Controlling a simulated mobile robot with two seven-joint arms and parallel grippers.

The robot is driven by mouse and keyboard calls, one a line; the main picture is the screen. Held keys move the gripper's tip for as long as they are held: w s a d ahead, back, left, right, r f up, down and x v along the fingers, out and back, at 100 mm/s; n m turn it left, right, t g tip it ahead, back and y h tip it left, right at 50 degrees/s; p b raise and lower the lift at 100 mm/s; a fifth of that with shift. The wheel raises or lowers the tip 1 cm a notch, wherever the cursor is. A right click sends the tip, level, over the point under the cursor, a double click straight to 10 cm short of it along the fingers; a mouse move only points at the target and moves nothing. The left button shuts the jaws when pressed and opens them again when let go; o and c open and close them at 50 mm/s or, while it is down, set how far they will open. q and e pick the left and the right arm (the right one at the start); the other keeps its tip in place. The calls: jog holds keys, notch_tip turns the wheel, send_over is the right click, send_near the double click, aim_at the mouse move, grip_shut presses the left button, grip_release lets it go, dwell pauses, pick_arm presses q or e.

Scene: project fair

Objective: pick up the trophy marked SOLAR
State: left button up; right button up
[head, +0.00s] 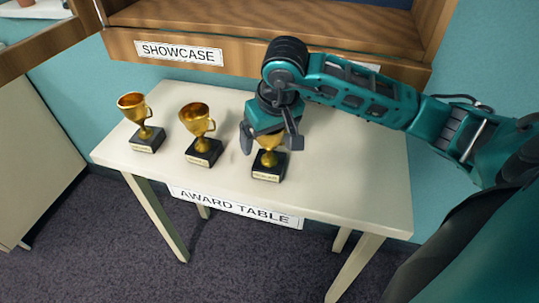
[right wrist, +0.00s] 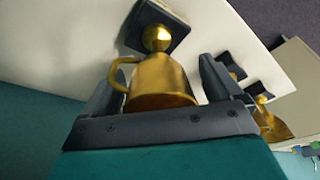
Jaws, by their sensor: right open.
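Three gold trophies with black bases stand upright in a row on the white award table: a left one (head: 134,108), a middle one (head: 198,122) and a right one (head: 269,160). The small plates on their bases are too small to read, so I cannot tell which is marked SOLAR. My right gripper (head: 270,141) is open, pointing down over the right trophy and hiding much of its cup. In the right wrist view this trophy's cup (right wrist: 162,80) lies between the two spread fingers, its handle towards the left finger. My left gripper is not in view.
The AWARD TABLE sign (head: 238,207) is on the table's front edge. A wooden shelf with a SHOWCASE sign (head: 179,53) is behind and above the table, close to my right arm. The table's right part (head: 350,180) is clear.

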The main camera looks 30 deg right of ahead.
grip_shut()
dwell(0.8)
jog(key=shift+r, duration=0.15)
